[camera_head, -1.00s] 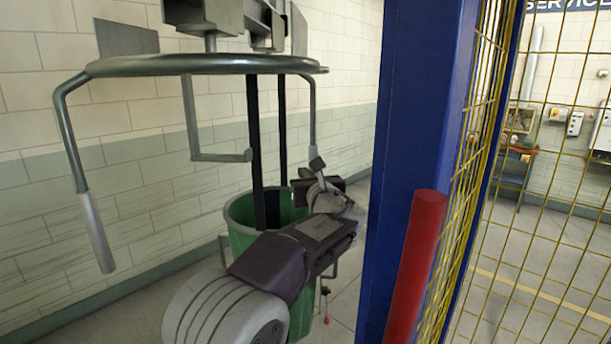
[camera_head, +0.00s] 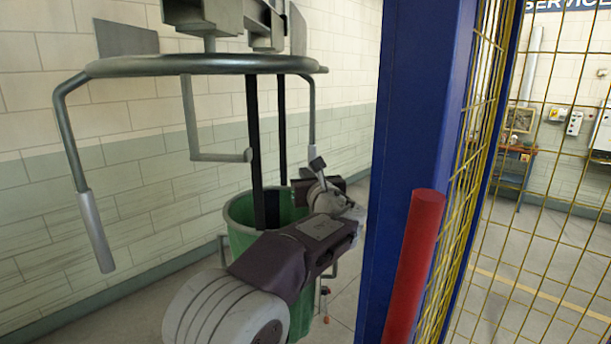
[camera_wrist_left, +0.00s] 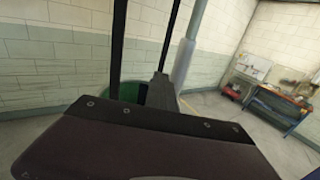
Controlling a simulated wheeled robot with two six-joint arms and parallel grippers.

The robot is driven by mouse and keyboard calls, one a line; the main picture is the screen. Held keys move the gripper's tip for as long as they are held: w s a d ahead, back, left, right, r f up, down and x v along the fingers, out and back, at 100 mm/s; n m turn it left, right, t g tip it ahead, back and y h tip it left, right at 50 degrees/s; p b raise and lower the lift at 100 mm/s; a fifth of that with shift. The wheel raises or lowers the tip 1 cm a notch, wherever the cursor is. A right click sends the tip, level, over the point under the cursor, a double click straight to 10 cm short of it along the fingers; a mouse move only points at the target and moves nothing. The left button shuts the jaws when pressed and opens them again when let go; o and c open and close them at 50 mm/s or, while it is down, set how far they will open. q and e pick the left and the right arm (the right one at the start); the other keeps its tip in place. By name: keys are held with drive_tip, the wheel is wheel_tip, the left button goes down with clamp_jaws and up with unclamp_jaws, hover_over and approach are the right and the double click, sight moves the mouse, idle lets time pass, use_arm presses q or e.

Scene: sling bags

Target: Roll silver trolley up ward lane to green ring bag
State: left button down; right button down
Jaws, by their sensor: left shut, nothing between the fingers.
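A grey metal frame with a horizontal ring (camera_head: 210,65) and drooping handles fills the upper left of the head view. It may be the silver trolley, but I see no wheels or base. Below it is an open green tub-shaped container (camera_head: 240,217), perhaps the green ring bag, partly hidden by my left arm. Two dark upright bars (camera_head: 257,150) run down into or behind it. My left gripper (camera_head: 317,164) is shut and empty, close to the lower end of one handle; contact is unclear. The green container also shows in the left wrist view (camera_wrist_left: 131,92). My right gripper is out of view.
A blue post (camera_head: 425,130) and a red bar (camera_head: 415,265) stand close on the right, beside yellow mesh fencing (camera_head: 545,210). A tiled wall (camera_head: 60,210) runs along the left. A workbench (camera_head: 515,155) stands beyond the mesh.

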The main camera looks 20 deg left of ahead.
use_arm(q)
drive_tip(key=c, duration=1.5)
unclamp_jaws()
drive_tip(key=shift+o, duration=1.2)
drive_tip(key=shift+s+a, duration=0.15)
drive_tip(key=b+v, duration=0.2)
drive_tip(key=v, duration=0.5)
drive_tip(key=shift+d+b, duration=0.3)
drive_tip(key=shift+b, duration=0.05)
